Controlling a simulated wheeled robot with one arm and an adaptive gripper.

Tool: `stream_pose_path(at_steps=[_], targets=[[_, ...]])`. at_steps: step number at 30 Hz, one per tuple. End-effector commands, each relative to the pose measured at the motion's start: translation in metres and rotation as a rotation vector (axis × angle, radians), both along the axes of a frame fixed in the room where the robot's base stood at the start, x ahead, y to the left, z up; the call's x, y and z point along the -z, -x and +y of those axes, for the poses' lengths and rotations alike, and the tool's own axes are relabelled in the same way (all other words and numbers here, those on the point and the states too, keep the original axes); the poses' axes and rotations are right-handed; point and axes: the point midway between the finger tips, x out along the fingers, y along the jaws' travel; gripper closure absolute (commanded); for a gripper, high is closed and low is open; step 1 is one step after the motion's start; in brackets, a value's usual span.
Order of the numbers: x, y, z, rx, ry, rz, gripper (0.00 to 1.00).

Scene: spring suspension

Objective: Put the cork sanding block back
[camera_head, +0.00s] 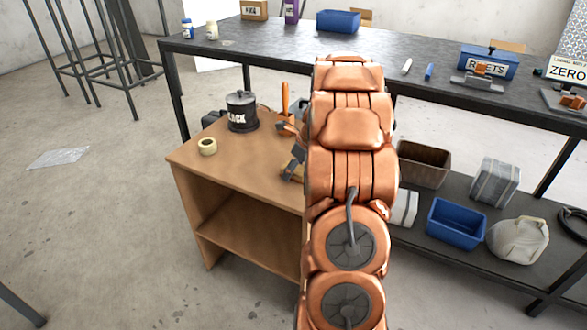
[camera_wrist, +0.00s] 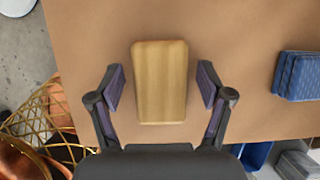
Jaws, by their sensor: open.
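A tan rectangular block with rounded corners and faint streaks (camera_wrist: 161,100), which I take for the cork sanding block, lies on the brown tabletop (camera_wrist: 230,30) in the wrist view. My gripper (camera_wrist: 161,82) is open, with one finger on each side of the block and a gap on both sides. In the head view my copper arm hides much of this spot.
A black lidded pot (camera_head: 242,112) and a tape roll (camera_head: 207,147) stand on the cabinet. An orange handle (camera_head: 285,97) rises behind. A blue ribbed object (camera_wrist: 298,76) lies right of the block. The dark workbench (camera_head: 270,45) stands behind, with a blue bin (camera_head: 338,20).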

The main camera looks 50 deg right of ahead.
Motion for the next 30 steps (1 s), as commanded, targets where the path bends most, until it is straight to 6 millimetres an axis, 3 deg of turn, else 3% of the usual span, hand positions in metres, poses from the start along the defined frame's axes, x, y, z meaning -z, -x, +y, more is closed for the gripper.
stream_pose_path(at_steps=[5,18,24,30], targets=[[-0.018,0.007,-0.002,-0.001,0.001,-0.001,0.21],[-0.093,0.036,-0.011,0.001,0.001,-0.002,0.21],[-0.109,0.043,-0.013,0.001,0.002,-0.002,0.21],[-0.112,0.044,-0.013,-0.001,0.0,0.0,0.21]])
